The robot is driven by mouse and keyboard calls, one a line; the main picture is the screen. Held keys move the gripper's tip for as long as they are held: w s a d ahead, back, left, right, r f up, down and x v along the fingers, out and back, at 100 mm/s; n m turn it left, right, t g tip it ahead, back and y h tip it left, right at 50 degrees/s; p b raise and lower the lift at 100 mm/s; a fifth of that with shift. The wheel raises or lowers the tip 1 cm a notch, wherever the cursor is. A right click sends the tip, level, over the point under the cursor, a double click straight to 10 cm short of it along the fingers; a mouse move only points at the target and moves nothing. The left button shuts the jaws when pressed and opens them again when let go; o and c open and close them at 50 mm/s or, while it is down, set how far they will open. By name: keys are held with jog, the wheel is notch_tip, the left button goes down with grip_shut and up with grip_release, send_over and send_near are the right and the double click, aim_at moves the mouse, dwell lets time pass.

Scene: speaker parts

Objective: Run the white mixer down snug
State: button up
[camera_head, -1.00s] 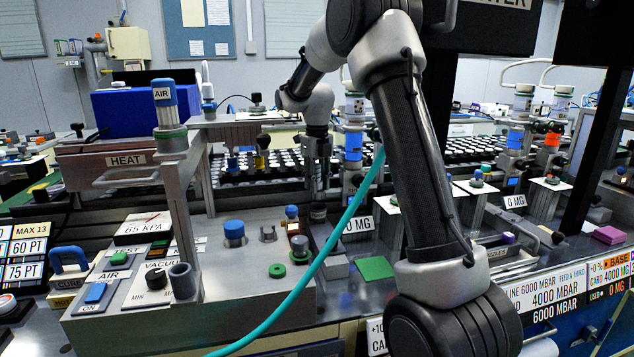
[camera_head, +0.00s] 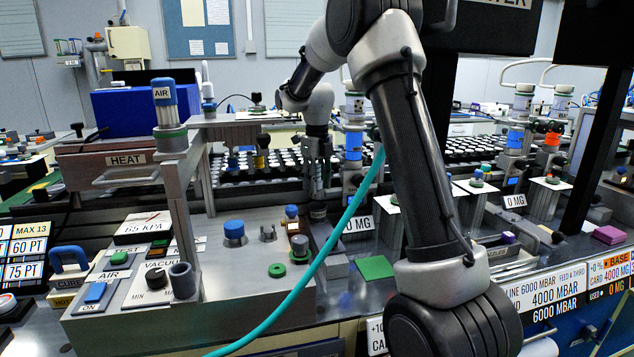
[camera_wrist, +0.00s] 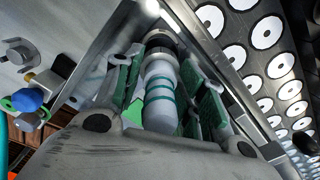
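The white mixer (camera_wrist: 160,88), a white cylinder with teal rings, stands between the fingers of my gripper (camera_wrist: 163,85) in the wrist view. Its far end meets a dark round collar (camera_wrist: 160,40). The green-padded fingers stand on both sides of it, with a visible gap at least on the left. In the head view my gripper (camera_head: 317,165) points down behind the bench's front block. The mixer cannot be made out there, and how deep it sits in its seat cannot be told.
Rows of white-topped round parts (camera_wrist: 265,33) lie close to the right of the gripper in the wrist view. A fitting with a blue knob (camera_wrist: 28,99) is at left.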

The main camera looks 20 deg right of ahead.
jog(key=shift+n, duration=0.9)
jog(key=shift+n, duration=0.8)
jog(key=shift+n, duration=0.9)
jog(key=c, duration=0.5)
jog(key=shift+m, duration=0.9)
jog(key=shift+c, duration=0.2)
jog(key=shift+f, duration=0.1)
